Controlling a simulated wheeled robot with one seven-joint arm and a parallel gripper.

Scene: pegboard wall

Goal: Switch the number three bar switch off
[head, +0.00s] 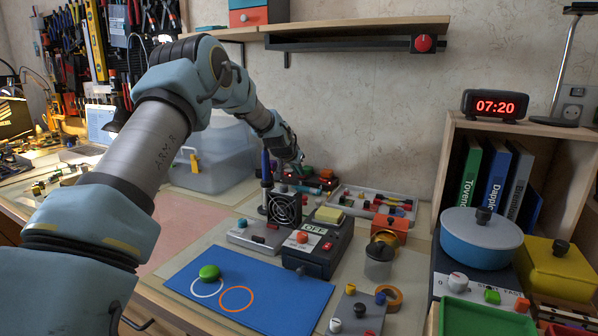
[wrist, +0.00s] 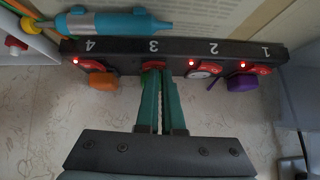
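The dark power bar (wrist: 120,53) has red switches marked 4, 3, 2 and 1, upside down in the wrist view. In the head view the bar (head: 309,181) lies at the back of the bench by the wall. The number three switch (wrist: 153,65) is mostly hidden by my gripper. My gripper (wrist: 156,76), with green fingers, looks shut, its tips at this switch; I cannot tell whether they touch it. In the head view my gripper (head: 297,162) is over the bar. Red lights glow by 4, 2 and 1; none shows by 3.
An orange plug (wrist: 103,81), a white plug (wrist: 204,71) and a purple plug (wrist: 243,84) sit along the bar. A blue tool (wrist: 115,24) lies beside its 4 end. A clear bin (head: 213,158) stands left of my gripper; a parts tray (head: 345,196) lies right.

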